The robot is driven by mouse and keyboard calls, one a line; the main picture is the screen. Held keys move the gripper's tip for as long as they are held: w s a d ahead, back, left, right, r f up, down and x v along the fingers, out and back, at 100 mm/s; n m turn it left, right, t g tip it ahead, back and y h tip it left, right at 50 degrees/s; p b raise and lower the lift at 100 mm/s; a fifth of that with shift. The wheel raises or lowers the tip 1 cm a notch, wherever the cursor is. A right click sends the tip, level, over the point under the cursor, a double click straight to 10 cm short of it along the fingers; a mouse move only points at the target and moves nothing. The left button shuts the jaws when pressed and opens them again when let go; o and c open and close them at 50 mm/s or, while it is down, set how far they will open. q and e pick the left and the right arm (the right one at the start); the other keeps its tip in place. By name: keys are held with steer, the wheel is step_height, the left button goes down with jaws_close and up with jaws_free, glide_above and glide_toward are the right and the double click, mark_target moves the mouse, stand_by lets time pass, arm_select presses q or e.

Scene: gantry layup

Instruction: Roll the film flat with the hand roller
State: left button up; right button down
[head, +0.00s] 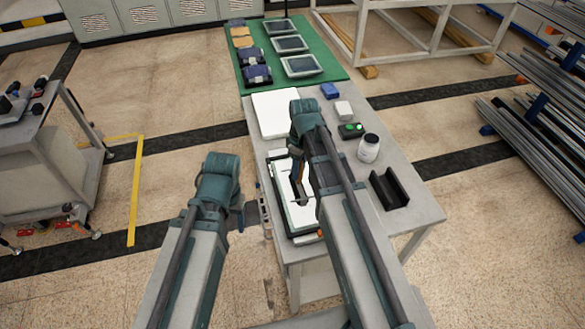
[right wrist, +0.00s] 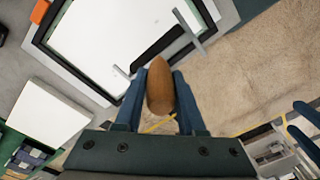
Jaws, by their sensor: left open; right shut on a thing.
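The hand roller has a wooden handle (right wrist: 160,90), a dark roller (right wrist: 158,46) and a thin metal frame. My right gripper (right wrist: 160,100) is shut on the handle; in the head view this gripper (head: 298,178) is above the panel, partly hidden by its own arm. A white film-covered panel (head: 300,208) in a dark frame lies on the table, and it also shows in the right wrist view (right wrist: 85,42). The roller is over the panel's edge area; I cannot tell whether it touches. My left gripper (head: 258,214) is open and empty beside the panel's left side.
On the grey table (head: 420,205) are a white sheet (head: 275,114), a white bottle (head: 369,148), a green-and-black box (head: 351,130), a black angled holder (head: 389,188) and small blocks. A green mat (head: 325,60) with several tablets lies beyond. A cart (head: 45,150) stands at left.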

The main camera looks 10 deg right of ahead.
mark_target(300, 180)
steer(key=shift+s, duration=0.1)
steer(key=shift+d+f, duration=0.15)
steer(key=shift+f, duration=0.05)
steer(key=shift+f+b, duration=0.75)
steer(key=shift+b, duration=0.15)
step_height(300, 180, down, 4)
steer(key=b, duration=0.3)
steer(key=shift+r, duration=0.25)
steer(key=shift+f+b, duration=0.4)
steer(key=shift+b, duration=0.2)
steer(key=shift+d+r, duration=0.15)
steer(key=shift+d, duration=1.8)
steer(key=shift+a, duration=0.15)
